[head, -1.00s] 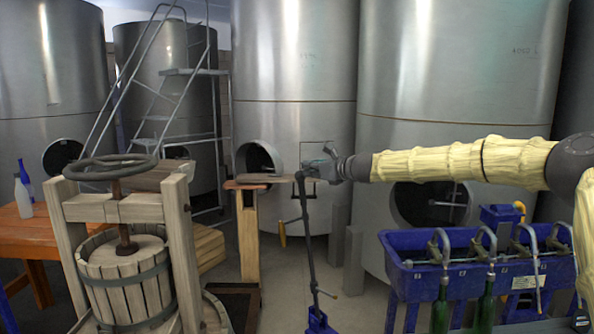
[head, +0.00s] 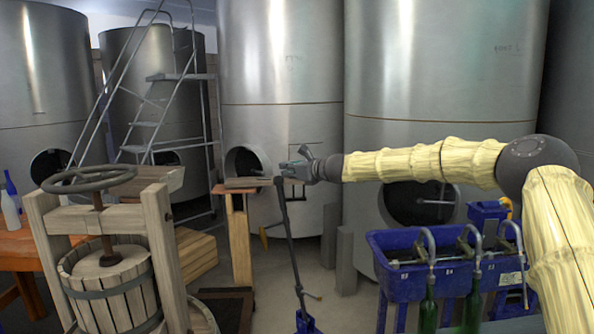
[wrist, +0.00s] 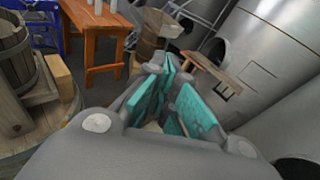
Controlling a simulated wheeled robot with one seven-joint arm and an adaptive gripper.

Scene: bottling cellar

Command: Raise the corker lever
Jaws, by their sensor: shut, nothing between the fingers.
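A thin dark corker stand (head: 291,250) rises from a blue foot (head: 306,321) at the bottom middle of the head view. A lever with a yellow grip (head: 264,237) hangs down on the stand's left side and looks lowered. My gripper (head: 287,170) is at the top of the stand, higher than the yellow grip and apart from it. In the picture it overlaps the stand's top; I cannot tell whether they touch. In the wrist view the teal-padded fingers (wrist: 168,105) are shut with nothing held. The corker lever cannot be made out there.
A wooden press (head: 110,205) stands at the left. A small wooden table (head: 240,240) is behind the stand. A blue bottle filler (head: 385,262) with green bottles (head: 428,306) is at the right. Big steel tanks (head: 280,60) close off the back. Some floor is clear around the stand.

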